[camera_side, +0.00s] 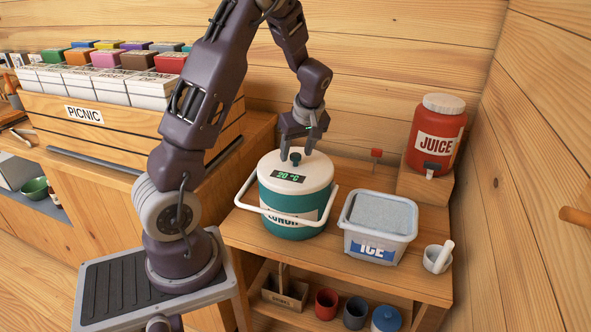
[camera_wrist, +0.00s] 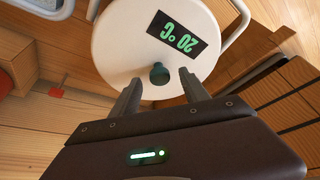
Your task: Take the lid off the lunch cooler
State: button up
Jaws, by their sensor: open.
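The lunch cooler (camera_side: 290,229) is a teal tub on the wooden table, with a white handle swung down across its front. Its white lid (camera_side: 313,178) is on top, with a dark display reading 20 °C and a small teal knob (camera_side: 295,158) at the middle. In the wrist view the lid (camera_wrist: 110,50) fills the top centre and the knob (camera_wrist: 159,74) lies just beyond my fingertips. My gripper (camera_side: 296,152) is over the lid, pointing down, its fingers open around or just above the knob. In the wrist view my gripper (camera_wrist: 158,85) is empty. Contact with the knob cannot be told.
A tub labelled ICE (camera_side: 375,248) stands close to the cooler's right. A red juice dispenser (camera_side: 436,135) is on a wooden block at the back right. A white mortar with pestle (camera_side: 437,258) sits at the right edge. A PICNIC crate (camera_side: 130,128) stands left.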

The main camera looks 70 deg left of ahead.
jog(key=shift+a+f, duration=0.2)
jog(key=shift+f, duration=0.25)
grip_shut()
dwell(1.1)
